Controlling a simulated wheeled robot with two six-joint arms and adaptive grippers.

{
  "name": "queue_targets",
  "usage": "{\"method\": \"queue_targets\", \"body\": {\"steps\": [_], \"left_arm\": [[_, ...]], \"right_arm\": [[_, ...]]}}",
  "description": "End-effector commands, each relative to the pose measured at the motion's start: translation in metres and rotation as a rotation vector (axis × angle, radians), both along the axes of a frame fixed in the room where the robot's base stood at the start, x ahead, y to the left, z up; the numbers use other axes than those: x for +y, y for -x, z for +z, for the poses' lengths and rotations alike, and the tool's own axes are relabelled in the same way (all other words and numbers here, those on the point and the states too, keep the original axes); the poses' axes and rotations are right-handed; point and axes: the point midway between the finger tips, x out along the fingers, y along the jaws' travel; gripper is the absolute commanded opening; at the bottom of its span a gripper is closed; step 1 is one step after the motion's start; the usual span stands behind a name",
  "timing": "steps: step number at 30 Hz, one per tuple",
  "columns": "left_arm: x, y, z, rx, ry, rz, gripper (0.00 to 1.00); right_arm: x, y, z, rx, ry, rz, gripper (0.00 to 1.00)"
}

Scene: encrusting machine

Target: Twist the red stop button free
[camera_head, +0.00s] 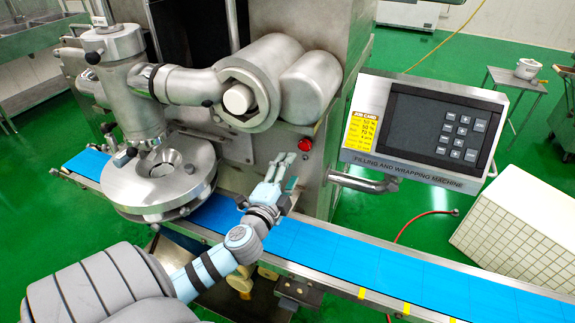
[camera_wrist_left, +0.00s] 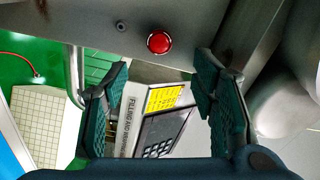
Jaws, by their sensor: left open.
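The red stop button (camera_head: 305,144) is a small round red knob on the steel front of the machine, left of the control panel. It also shows in the left wrist view (camera_wrist_left: 159,42), above the gap between the fingers. My left gripper (camera_head: 283,163) is open and empty, just below and left of the button in the head view. Its two dark green-padded fingers (camera_wrist_left: 165,95) stand wide apart in the wrist view. The fingers are apart from the button. My right gripper is not in view.
The control panel (camera_head: 425,130) with a yellow job card juts out right of the button. A blue conveyor belt (camera_head: 330,250) runs below my left arm. The steel hopper and nozzle unit (camera_head: 160,178) stands to the left. A white tiled block (camera_head: 520,225) is at the right.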

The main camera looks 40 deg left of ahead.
Motion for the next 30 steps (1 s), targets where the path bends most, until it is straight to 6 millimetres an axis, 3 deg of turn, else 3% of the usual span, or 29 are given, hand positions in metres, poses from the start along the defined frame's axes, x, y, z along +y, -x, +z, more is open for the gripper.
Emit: {"method": "queue_targets", "body": {"steps": [10, 14, 16, 17, 22, 25, 30], "left_arm": [[-0.003, 0.007, 0.0, 0.0, 0.0, 0.0, 0.53], [-0.003, 0.01, -0.024, -0.004, -0.03, -0.025, 0.53], [-0.01, 0.017, -0.028, -0.091, 0.152, -0.052, 0.53], [-0.012, 0.021, -0.026, -0.14, 0.299, -0.057, 0.53], [-0.017, 0.035, -0.001, -0.361, 1.029, -0.032, 0.53], [-0.012, 0.035, -0.002, -0.419, 1.209, -0.002, 0.53], [-0.003, 0.011, -0.001, -0.434, 1.236, -0.001, 0.53]], "right_arm": [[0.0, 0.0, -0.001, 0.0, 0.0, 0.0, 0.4], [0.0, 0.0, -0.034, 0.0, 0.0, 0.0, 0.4], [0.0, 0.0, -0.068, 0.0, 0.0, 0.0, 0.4], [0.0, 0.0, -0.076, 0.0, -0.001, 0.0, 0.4], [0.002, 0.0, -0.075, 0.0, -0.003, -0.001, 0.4], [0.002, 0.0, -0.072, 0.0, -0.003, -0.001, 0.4], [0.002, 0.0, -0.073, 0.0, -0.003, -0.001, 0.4]]}}
